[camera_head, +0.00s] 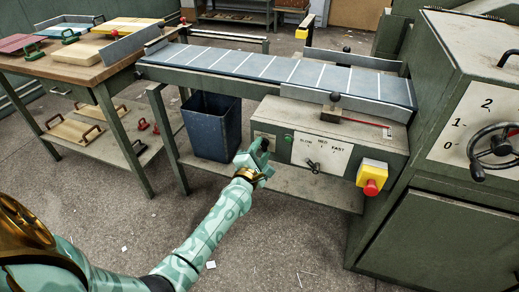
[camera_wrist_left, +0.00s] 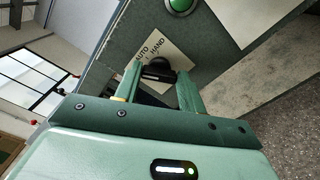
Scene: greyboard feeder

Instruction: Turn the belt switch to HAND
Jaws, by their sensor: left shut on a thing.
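The belt switch is a black knob (camera_wrist_left: 155,71) on a pale plate (camera_wrist_left: 166,42) lettered AUTO and HAND. In the left wrist view my left gripper (camera_wrist_left: 160,80) has one finger on each side of the knob and is shut on it. The fingers hide part of the knob, and I cannot tell which word it points to. In the head view my left gripper (camera_head: 258,160) is at the left end of the grey control box (camera_head: 381,150) under the belt. My right gripper is not in view.
A green button (camera_head: 288,138) sits just right of the switch; it also shows in the wrist view (camera_wrist_left: 180,4). A SLOW/MED/FAST panel (camera_head: 322,154) and a red stop button (camera_head: 370,187) are farther right. A blue bin (camera_head: 211,128) stands left of the box.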

